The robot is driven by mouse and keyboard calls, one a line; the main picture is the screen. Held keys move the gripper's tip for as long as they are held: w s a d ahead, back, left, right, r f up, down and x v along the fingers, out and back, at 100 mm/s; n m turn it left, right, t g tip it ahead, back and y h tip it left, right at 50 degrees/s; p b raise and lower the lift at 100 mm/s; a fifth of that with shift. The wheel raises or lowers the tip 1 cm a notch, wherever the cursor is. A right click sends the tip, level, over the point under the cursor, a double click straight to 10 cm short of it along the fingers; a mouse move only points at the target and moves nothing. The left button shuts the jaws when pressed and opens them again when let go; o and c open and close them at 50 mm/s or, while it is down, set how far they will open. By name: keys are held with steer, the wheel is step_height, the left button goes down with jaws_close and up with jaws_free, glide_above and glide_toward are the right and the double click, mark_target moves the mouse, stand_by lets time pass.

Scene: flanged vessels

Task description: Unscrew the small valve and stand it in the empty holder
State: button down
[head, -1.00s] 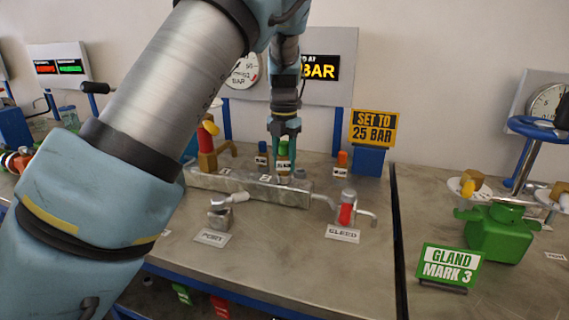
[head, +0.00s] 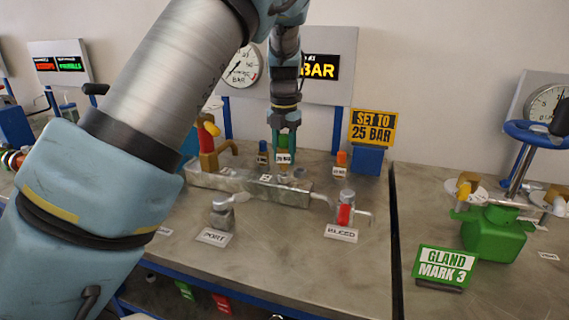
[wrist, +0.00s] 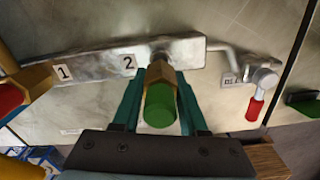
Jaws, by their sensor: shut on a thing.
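My gripper (head: 284,142) is shut on the small valve, above the far middle of the metal manifold (head: 225,181). In the wrist view the valve (wrist: 160,92) has a brass hexagonal body and a green cap and sits between the two fingers. It is in line with the manifold end beside the number 2. I cannot tell whether its lower end still touches the port. A larger brass valve with a red part (head: 208,145) stands at the manifold's left. I cannot make out the empty holder with certainty.
Small blue-topped (head: 262,150) and orange-topped (head: 341,160) valves stand behind the manifold. A blue box (head: 368,160) is at right.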

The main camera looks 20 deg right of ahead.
mark_target(284, 135)
steer(key=shift+r+p, duration=2.1)
steer(key=shift+p, duration=0.1)
steer(key=shift+f, duration=0.1)
